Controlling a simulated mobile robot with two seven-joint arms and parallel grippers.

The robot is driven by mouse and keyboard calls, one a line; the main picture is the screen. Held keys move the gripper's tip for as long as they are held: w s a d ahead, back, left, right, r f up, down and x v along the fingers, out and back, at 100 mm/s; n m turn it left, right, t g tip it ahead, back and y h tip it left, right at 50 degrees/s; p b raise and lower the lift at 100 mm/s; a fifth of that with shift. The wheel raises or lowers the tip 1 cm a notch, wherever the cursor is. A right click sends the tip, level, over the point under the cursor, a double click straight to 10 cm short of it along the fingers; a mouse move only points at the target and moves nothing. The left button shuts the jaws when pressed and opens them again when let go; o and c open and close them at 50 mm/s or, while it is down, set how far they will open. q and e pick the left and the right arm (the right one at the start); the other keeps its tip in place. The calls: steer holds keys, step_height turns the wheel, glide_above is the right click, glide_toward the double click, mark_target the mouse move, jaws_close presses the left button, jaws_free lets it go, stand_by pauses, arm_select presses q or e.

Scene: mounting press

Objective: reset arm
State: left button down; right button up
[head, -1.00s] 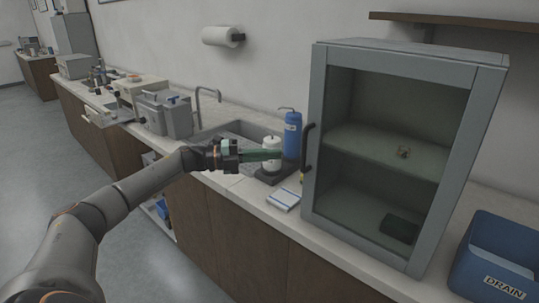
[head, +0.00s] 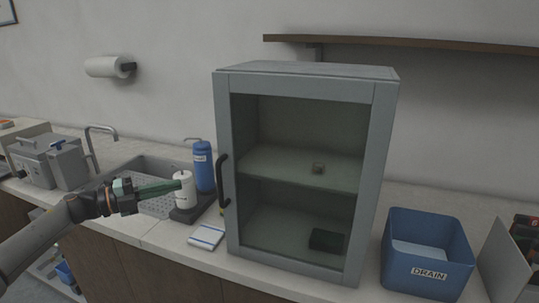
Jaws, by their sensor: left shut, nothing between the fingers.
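My left gripper (head: 160,190) reaches in from the left over the counter by the sink. Its greenish fingers are closed together and hold nothing. The fingertips appear in front of or beside a white bottle (head: 184,192); I cannot tell whether they touch it. My right gripper is not in view.
A grey glass-door cabinet (head: 228,170) stands shut on the counter, with a small object on its shelf. A blue bottle (head: 203,165) stands beside the white one. A notepad (head: 207,236) lies in front. A blue DRAIN bin (head: 428,273) is right of the cabinet. The sink (head: 150,180) is behind my arm.

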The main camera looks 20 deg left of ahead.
arm_select(q)
steer(key=s+d+f+n+t+y+p, duration=0.1)
steer(key=s+d+f+n+y, duration=0.1)
steer(key=d+f+n, duration=0.6)
steer(key=s+d+f+n+t+y+p, duration=0.15)
steer(key=d+f+n, duration=0.25)
steer(key=d+f, duration=0.7)
steer(key=s+d+f+n+g+y+p, duration=0.1)
steer(key=s+d+f+n+g+y, duration=0.2)
steer(key=s+f+n, duration=0.3)
steer(key=s+d+f+n+g+y, duration=0.3)
steer(key=s+f, duration=0.6)
steer(key=s, duration=0.8)
steer(key=d+n, duration=0.2)
steer(key=n, duration=0.1)
steer(key=shift+s+f+p, duration=0.3)
steer(key=shift+f+p, duration=0.05)
steer(key=shift+g, duration=0.25)
